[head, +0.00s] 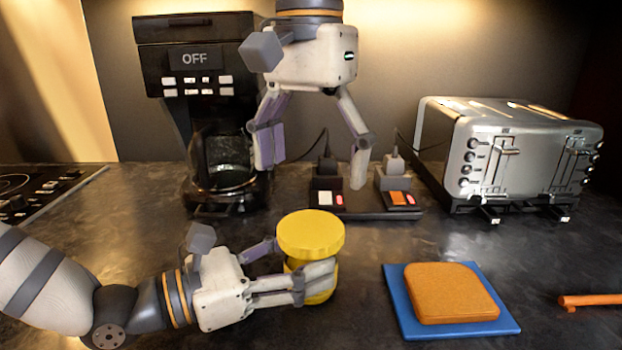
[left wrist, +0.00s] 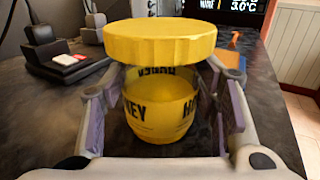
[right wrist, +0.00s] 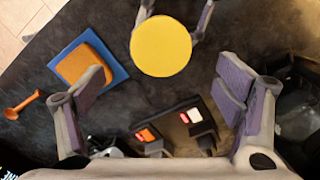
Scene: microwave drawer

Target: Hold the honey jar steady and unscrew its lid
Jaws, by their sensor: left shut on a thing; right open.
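The yellow honey jar (head: 319,291) stands upright on the dark counter, its wide yellow lid (head: 311,234) on top. In the left wrist view the jar (left wrist: 160,115) shows dark lettering, with the lid (left wrist: 160,42) above it. My left gripper (head: 291,266) is shut around the jar's body from the left, below the lid. My right gripper (head: 315,172) is open and empty, pointing down, above and behind the jar. In the right wrist view the lid (right wrist: 160,46) lies ahead of the open fingers of my right gripper (right wrist: 160,100).
A slice of bread (head: 452,293) lies on a blue board (head: 405,312) right of the jar. A power strip with switches (head: 362,202) lies behind. A coffee maker (head: 160,70) stands back left, a toaster (head: 455,150) back right. An orange spoon (head: 590,300) lies far right.

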